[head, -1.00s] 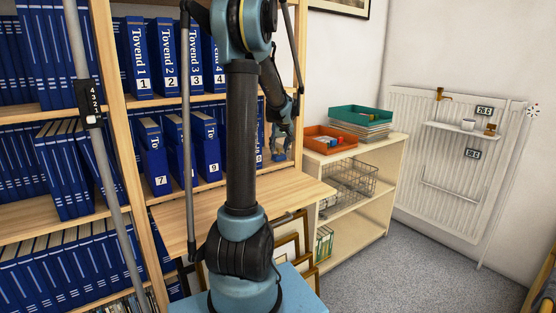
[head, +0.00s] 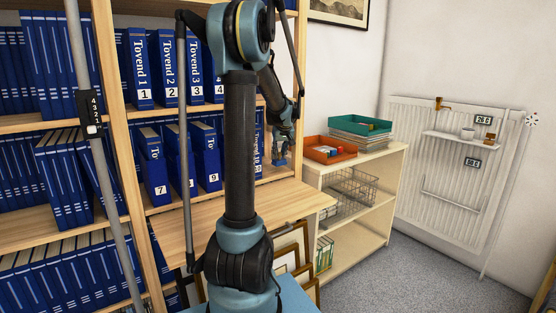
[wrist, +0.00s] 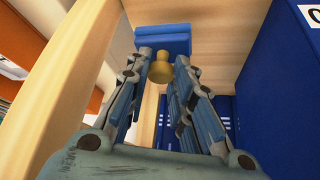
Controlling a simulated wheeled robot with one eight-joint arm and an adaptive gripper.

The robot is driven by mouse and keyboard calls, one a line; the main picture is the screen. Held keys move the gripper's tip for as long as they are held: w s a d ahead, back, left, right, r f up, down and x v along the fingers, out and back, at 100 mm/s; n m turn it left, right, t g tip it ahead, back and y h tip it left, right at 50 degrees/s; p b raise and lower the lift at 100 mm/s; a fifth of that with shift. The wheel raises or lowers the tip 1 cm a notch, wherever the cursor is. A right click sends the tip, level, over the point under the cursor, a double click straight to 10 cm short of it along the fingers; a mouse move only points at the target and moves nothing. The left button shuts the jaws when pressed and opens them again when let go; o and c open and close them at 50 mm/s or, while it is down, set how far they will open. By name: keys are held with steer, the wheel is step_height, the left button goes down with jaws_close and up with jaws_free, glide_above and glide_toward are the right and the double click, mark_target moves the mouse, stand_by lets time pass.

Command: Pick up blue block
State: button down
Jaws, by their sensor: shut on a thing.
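A blue block (wrist: 162,38) with a round yellow knob (wrist: 160,72) on its near side shows in the wrist view. My gripper (wrist: 161,62) has its two fingers on either side of the knob and is shut on the block by this part. The block is at the fingertips, close to pale wooden boards. In the head view, my gripper (head: 281,153) is at the right end of the middle shelf, beside the shelf's upright. The block is too small there to make out clearly.
Blue binders (head: 208,160) stand left of my gripper on the wooden shelf. A wooden board (head: 240,222) juts out below. An orange tray (head: 330,149) and a teal tray (head: 360,125) top a low cabinet (head: 385,165) to the right. Framed pictures (head: 290,252) lean beneath the board.

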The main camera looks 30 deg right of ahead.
mark_target(280, 153)
step_height(280, 153, up, 5)
steer(key=shift+s+f, duration=0.1)
steer(key=shift+f, duration=0.05)
steer(key=s+d, duration=0.2)
steer(key=s, duration=1.7)
steer(key=shift+d+f, duration=0.15)
steer(key=shift+d, duration=0.25)
steer(key=shift+s, duration=0.1)
steer(key=c, duration=2)
jaws_free()
steer(key=c, duration=0.3)
